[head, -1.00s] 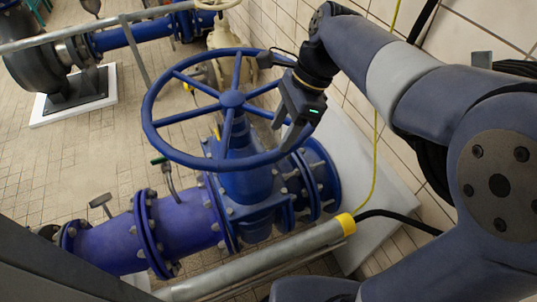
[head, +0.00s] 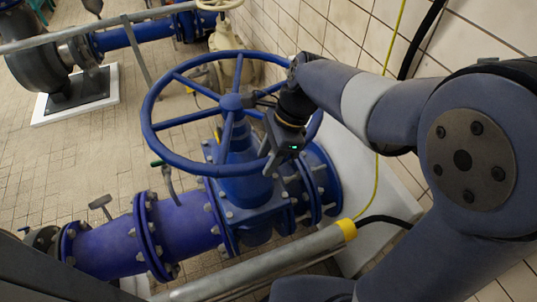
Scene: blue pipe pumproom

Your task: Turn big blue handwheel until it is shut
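The big blue handwheel (head: 148,110) lies roughly level on top of the blue valve (head: 247,190), with its spokes meeting at a central hub. My gripper (head: 271,168) is at the lower right part of the rim, coming from above and the right. Its dark fingers overlap the rim there. Its body hides part of the right side of the wheel, and I cannot tell whether the fingers are closed on the rim or only around it.
A grey rail (head: 265,262) with a yellow end band runs in front of the valve. The tiled wall (head: 345,55) is close on the right, with a yellow cable (head: 377,150). A second blue pipe (head: 130,35) and open floor lie to the left.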

